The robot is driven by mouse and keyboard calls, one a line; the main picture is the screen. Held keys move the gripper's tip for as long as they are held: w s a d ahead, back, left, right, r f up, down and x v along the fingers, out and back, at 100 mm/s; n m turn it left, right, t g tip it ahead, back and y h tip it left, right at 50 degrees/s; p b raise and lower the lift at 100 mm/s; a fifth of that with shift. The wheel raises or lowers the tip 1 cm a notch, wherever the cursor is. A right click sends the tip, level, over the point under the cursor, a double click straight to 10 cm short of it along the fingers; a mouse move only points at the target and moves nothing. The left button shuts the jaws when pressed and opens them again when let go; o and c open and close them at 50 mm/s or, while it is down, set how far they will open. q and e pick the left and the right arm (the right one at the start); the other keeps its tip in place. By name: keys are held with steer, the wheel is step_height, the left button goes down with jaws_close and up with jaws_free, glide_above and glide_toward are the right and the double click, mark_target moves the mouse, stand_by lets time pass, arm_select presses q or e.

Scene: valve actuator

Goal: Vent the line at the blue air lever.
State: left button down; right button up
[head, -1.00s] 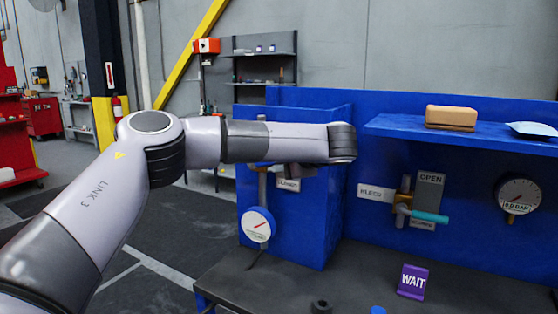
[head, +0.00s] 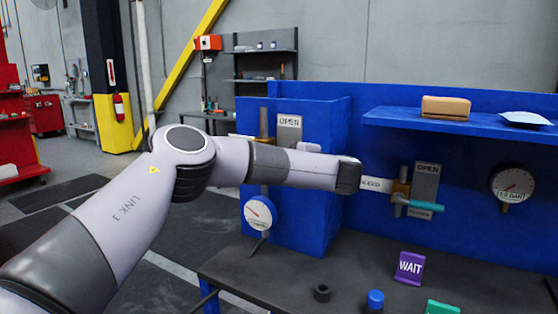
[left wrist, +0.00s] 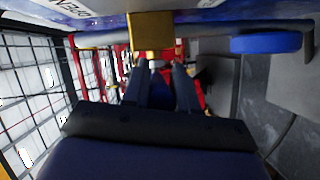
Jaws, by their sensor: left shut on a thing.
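The left-hand valve, a brass body (head: 264,122) on the blue panel, stands beside an OPEN plate (head: 289,127). My left arm crosses in front of it in the head view, hiding its lever and my left gripper. In the left wrist view my left gripper (left wrist: 166,72) is shut at the brass block (left wrist: 151,31). Something dark blue (left wrist: 159,80) shows between the fingers, apparently the lever; its outline is too dark to be sure. A second valve (head: 400,186) to the right has a teal lever (head: 426,206) lying horizontal, pointing right. My right gripper is not in view.
A blue-rimmed gauge (head: 258,213) sits below the left valve; its rim shows in the left wrist view (left wrist: 265,43). Another gauge (head: 513,185) is far right. A purple WAIT sign (head: 410,268), dark ring (head: 321,293) and blue button (head: 375,299) are on the bench. A shelf (head: 460,125) overhangs.

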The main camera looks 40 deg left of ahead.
arm_select(q)
steer(key=shift+f, duration=0.1)
steer(key=c, duration=1)
jaws_free()
steer(key=shift+b+v, duration=0.8)
steer(key=shift+v, duration=2.85)
